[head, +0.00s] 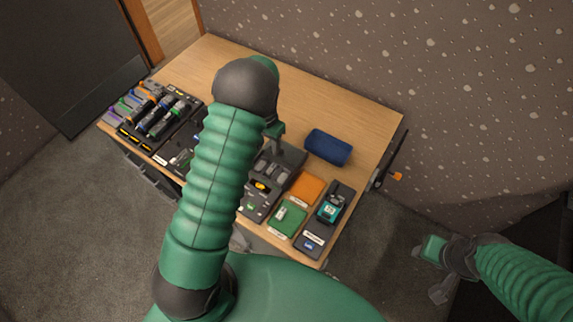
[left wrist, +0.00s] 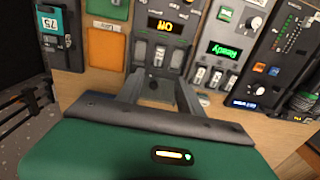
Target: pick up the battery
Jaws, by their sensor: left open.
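My left gripper (left wrist: 160,93) is open in the left wrist view, its two grey fingers spread over a dark charger-like unit (left wrist: 164,38) with an orange display. Several grey battery-like blocks (left wrist: 158,55) sit in bays on this unit, just beyond the fingertips; nothing shows clearly held. In the head view the left gripper (head: 277,142) is over the same unit (head: 262,208), partly behind my arm. I cannot tell which block is the battery meant. My right gripper (head: 436,272) hangs off the table at the right, its jaws unclear.
The wooden table (head: 330,105) also holds a blue container (head: 328,147), an orange tray (head: 308,185), a green tray (head: 287,219) and a teal meter (head: 330,210). More devices (head: 150,112) crowd the left side. The table's back is clear.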

